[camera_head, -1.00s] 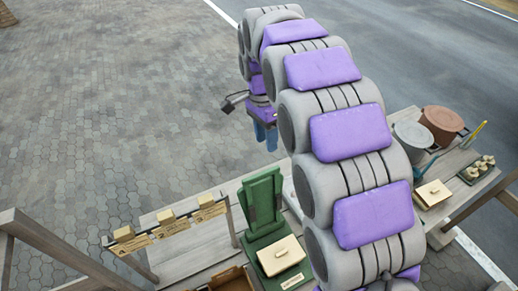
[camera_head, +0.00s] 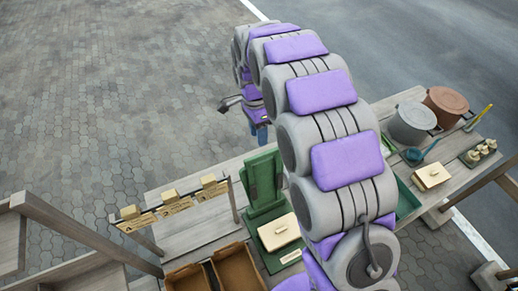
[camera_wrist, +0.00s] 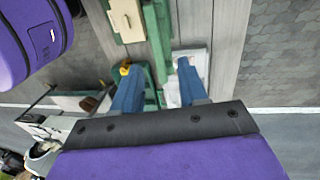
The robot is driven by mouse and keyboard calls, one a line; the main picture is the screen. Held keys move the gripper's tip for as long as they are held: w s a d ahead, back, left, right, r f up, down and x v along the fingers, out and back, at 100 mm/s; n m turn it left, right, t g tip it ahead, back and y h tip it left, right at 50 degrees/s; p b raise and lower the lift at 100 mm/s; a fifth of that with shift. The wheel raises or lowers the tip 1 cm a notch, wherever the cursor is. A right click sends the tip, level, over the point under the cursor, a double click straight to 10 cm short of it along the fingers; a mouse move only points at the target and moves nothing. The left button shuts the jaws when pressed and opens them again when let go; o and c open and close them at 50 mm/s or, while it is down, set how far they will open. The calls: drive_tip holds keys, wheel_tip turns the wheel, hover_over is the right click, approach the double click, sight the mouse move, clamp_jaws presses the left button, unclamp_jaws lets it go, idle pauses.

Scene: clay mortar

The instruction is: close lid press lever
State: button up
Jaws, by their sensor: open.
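A green upright stand (camera_head: 264,180) rises from a green base on the table in the head view. A cream slab with a small knob (camera_head: 279,232) lies on the base in front of it, with a label below. I cannot tell which part is the lever. My gripper (camera_head: 259,134) hangs beyond the stand in the head view, partly hidden by my arm. In the wrist view my gripper (camera_wrist: 160,87) shows two blue fingers apart, with nothing held between them. Beyond them are green parts and a white flat piece (camera_wrist: 188,62). A cream slab (camera_wrist: 126,18) shows at the top.
A grey pot (camera_head: 410,124) and a brown pot (camera_head: 445,106) stand at the right. Another cream slab (camera_head: 431,177) and a tray of small pale pieces (camera_head: 478,154) are nearby. Brown boxes (camera_head: 238,266) and a labelled rack (camera_head: 172,206) stand at the left. Paving beyond is clear.

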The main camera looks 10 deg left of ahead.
sight(263, 153)
drive_tip(key=f, duration=0.2)
drive_tip(key=d+f, duration=0.1)
drive_tip(key=f, duration=0.1)
drive_tip(key=s+d+f, duration=0.1)
drive_tip(key=f, duration=0.1)
drive_tip(key=shift+f, duration=0.2)
drive_tip(key=shift+a+f, duration=0.15)
drive_tip(key=shift+f, duration=0.15)
drive_tip(key=shift+a+f, duration=0.2)
drive_tip(key=shift+a, duration=0.25)
drive_tip(key=shift+d+r, duration=0.1)
drive_tip(key=shift+d, duration=0.45)
drive_tip(key=c, duration=0.4)
drive_tip(key=shift+a, duration=0.1)
clamp_jaws()
